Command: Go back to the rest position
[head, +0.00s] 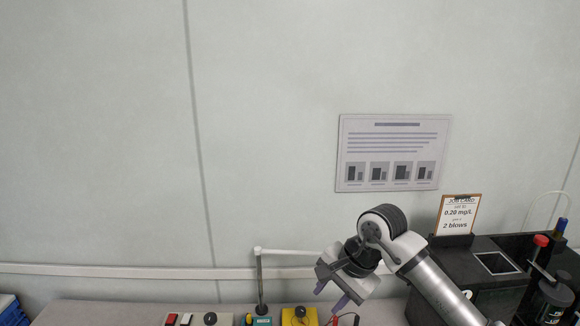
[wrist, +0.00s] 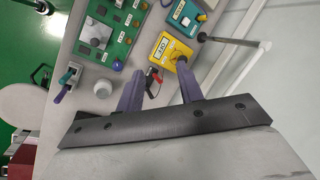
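My gripper (head: 331,295) is at the lower right of the head view, tilted down over the bench. Its two purple fingers are spread apart with nothing held between them. They also show in the wrist view (wrist: 160,80), pointing at the bench. Red and black clips (wrist: 153,79) lie on the bench beyond the gap between the fingers. A yellow tester (wrist: 172,52) lies just past the right finger.
The bench also holds a green board (wrist: 122,48), a teal device (wrist: 186,18), a white round object (wrist: 102,88) and a small purple-handled device (wrist: 66,80). A job card (head: 457,214) stands on a black unit (head: 452,262) at right. The wall above is clear except for a poster (head: 392,153).

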